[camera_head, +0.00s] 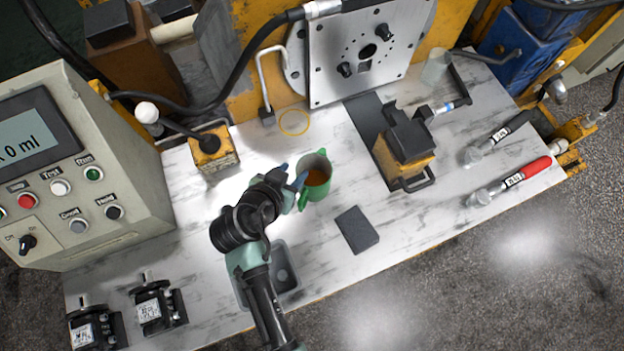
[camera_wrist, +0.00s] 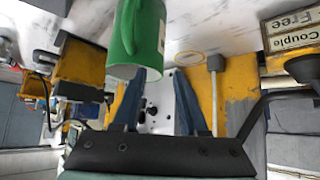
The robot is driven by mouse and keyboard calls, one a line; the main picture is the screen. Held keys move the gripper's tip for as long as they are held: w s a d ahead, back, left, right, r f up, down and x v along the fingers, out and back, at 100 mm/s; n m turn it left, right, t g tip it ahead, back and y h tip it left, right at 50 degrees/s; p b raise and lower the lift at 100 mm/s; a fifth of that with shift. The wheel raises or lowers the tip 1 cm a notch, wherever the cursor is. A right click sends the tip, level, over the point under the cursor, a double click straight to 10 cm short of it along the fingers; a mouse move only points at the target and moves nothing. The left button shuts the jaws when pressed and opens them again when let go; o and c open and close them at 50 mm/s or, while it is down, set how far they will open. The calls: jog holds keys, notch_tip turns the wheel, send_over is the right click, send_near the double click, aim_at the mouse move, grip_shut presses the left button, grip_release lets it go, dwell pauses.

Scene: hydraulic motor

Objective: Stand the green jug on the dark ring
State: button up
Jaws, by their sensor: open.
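The green jug (camera_head: 318,188) stands upright on the marbled worktop in the middle of the head view, its open top showing an orange-brown inside. My gripper (camera_head: 294,179) is just left of the jug with its blue fingers open. In the wrist view the jug (camera_wrist: 138,38) shows beyond the left fingertip, and the gap between the fingers (camera_wrist: 160,85) looks empty. I cannot tell whether a finger touches the jug. A thin yellow ring (camera_head: 294,122) lies on the worktop behind the jug; I cannot make out a dark ring for certain.
A dark block (camera_head: 357,229) lies right of the jug. A grey tray (camera_head: 292,291) with a round recess is beside my arm. A yellow-and-black block (camera_head: 213,152) stands left, and a yellow-and-black device (camera_head: 405,145) stands right. The worktop between the jug and yellow ring looks clear.

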aim_at(297, 168)
jog(key=shift+x, duration=1.7)
jog(key=shift+w+d+r, duration=0.1)
grip_shut()
